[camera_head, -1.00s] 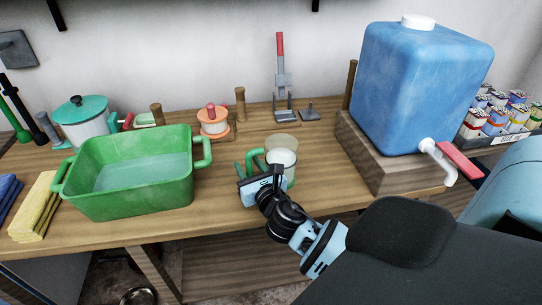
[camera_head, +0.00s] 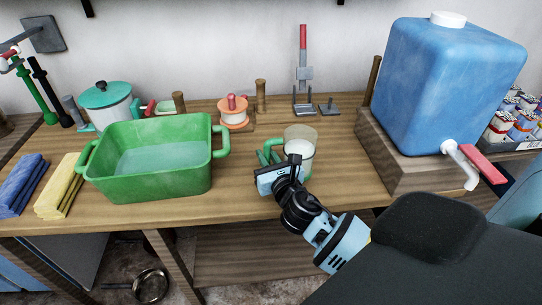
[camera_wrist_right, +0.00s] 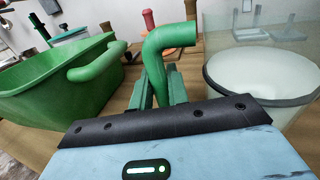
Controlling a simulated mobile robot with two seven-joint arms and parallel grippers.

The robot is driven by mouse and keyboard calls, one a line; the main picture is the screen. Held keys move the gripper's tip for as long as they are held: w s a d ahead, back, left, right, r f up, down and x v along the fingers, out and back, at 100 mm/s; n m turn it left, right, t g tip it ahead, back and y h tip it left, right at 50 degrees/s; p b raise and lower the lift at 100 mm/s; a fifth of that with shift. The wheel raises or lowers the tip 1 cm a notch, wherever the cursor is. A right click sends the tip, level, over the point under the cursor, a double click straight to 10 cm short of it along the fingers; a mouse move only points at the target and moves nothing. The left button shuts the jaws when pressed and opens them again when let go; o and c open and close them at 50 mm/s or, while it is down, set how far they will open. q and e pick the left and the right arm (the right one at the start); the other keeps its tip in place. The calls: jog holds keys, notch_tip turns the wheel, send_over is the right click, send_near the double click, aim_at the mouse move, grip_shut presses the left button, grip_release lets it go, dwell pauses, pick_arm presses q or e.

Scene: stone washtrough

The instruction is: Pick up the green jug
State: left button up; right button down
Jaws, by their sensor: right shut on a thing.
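The green jug (camera_head: 301,140) has a clear body with pale contents and a green handle. It looks upright on the wooden table in the head view, left of the blue tank. Its lower part is partly hidden by my gripper, so I cannot tell if its base touches the table. My right gripper (camera_head: 270,166) is at the handle side of the jug. In the right wrist view the green handle (camera_wrist_right: 168,42) rises between the fingers of my right gripper (camera_wrist_right: 160,88), which are shut on it. The clear body (camera_wrist_right: 262,88) is to the right. My left gripper is not in view.
A green basin (camera_head: 150,187) with water stands left of the jug. A blue tank (camera_head: 445,85) with a red-handled tap (camera_head: 480,163) sits on a wooden block (camera_head: 400,165) at right. An orange spool (camera_head: 233,115) and a red-handled press (camera_head: 303,75) are behind.

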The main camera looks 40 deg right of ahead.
aim_at(268, 148)
notch_tip(268, 148, up, 4)
jog(key=shift+f+p, duration=0.25)
jog(key=shift+p, duration=0.15)
jog(key=s+a, duration=1.1)
jog(key=shift+a+r, duration=0.3)
jog(key=shift+r, duration=0.1)
jog(key=shift+s, duration=0.15)
